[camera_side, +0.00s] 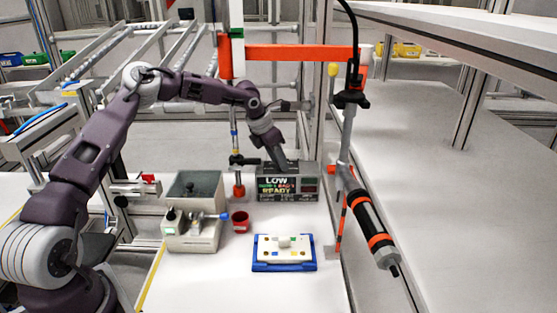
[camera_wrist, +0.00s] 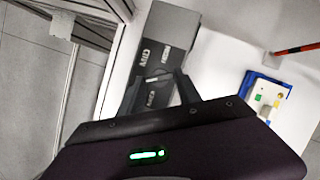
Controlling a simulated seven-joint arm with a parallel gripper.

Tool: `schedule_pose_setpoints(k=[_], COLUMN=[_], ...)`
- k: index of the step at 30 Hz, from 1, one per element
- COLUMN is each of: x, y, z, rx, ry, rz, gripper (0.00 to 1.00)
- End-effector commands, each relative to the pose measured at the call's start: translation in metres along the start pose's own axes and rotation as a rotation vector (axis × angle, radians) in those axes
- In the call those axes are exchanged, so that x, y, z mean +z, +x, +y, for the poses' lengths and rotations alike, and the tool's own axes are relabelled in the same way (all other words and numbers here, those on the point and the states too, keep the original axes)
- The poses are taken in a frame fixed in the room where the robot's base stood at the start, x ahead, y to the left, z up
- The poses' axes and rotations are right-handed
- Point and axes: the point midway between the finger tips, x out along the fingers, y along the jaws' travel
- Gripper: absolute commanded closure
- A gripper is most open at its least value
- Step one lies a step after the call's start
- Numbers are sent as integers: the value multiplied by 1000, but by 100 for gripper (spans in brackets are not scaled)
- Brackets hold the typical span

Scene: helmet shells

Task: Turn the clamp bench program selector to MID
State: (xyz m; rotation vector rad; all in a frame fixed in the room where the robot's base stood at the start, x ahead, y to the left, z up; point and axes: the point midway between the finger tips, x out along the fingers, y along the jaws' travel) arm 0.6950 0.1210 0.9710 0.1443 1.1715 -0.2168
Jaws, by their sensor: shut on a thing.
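The clamp bench program selector is on a dark grey box (camera_side: 310,181) at the back of the white bench. Its front display (camera_side: 277,190) reads LOW in large letters, with READY below. My gripper (camera_side: 280,166) reaches down from behind onto the box top, tilted. In the wrist view the grey box (camera_wrist: 168,35) lies between and beyond my gripper's fingers (camera_wrist: 160,78), with small white labels on its top. The fingers are shut on the selector knob, which they and the wrist hide, so its pointer angle cannot be read.
A grey-beige machine (camera_side: 193,236) with a blue-handled part and a red cup (camera_side: 240,221) stand left of the box. A blue tray (camera_side: 284,267) with a white plate lies in front. A hanging screwdriver (camera_side: 370,228) is at right. An orange beam (camera_side: 290,52) crosses above.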

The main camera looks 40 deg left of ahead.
Motion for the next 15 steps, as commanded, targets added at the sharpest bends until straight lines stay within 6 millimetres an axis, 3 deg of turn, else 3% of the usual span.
schedule_pose_setpoints(k=[15], x=[0], y=[0], z=[0], rx=[-20], ry=[50], rz=[2], gripper=[100])
